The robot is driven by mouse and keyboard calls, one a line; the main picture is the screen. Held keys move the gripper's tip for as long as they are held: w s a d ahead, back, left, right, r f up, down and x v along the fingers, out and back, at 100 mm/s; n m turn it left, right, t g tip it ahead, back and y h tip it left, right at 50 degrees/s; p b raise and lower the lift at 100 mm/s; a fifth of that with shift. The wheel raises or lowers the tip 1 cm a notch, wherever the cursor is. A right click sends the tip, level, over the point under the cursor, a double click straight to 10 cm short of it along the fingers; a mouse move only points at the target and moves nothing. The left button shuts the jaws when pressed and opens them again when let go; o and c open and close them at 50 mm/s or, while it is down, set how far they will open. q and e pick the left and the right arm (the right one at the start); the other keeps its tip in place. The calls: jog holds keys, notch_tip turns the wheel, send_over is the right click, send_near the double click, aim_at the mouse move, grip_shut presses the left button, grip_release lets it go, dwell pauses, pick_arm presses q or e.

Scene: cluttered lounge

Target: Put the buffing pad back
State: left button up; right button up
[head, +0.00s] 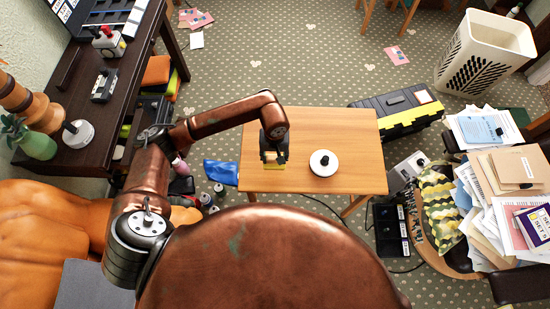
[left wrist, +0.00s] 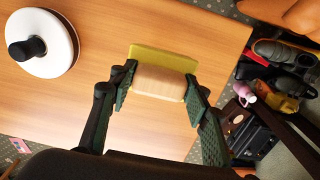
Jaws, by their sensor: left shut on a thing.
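My left gripper (head: 273,158) is over the left part of the small wooden table (head: 345,125). In the left wrist view its fingers (left wrist: 158,88) are shut on the sides of a pale wooden block with a yellow pad (left wrist: 165,58) under it, which I take for the buffing pad. The yellow edge of the pad also shows below the fingers in the head view (head: 273,167). I cannot tell whether the pad touches the tabletop. A white disc with a black knob (head: 323,163) lies on the table to the right of the gripper. My right gripper is not in view.
A dark desk (head: 70,105) at left holds a white round piece with a black knob (head: 78,133) and other items. A black-and-yellow toolbox (head: 398,108) stands behind the table's right side. Papers (head: 500,190) are piled at right. The tabletop is otherwise clear.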

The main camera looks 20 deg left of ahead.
pick_arm(q)
jog(key=shift+w+a+f, duration=0.15)
jog(key=shift+w+f, duration=0.7)
jog(key=shift+f, duration=0.2)
jog(key=shift+w+f+b, duration=0.15)
jog(key=shift+f+b, duration=0.05)
jog(key=shift+f, duration=0.7)
jog(key=shift+w+f+b, duration=0.15)
jog(key=shift+f+b, duration=0.05)
jog(key=shift+f, duration=0.7)
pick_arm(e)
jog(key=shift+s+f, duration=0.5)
pick_arm(q)
jog(key=shift+a+f, duration=0.1)
jog(key=shift+f, duration=0.05)
jog(key=o, duration=1.1)
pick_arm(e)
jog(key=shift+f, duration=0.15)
pick_arm(q)
jog(key=shift+r, duration=0.2)
notch_tip(320, 180, up, 12)
jog(key=shift+f+p, duration=0.1)
jog(key=shift+p, duration=0.6)
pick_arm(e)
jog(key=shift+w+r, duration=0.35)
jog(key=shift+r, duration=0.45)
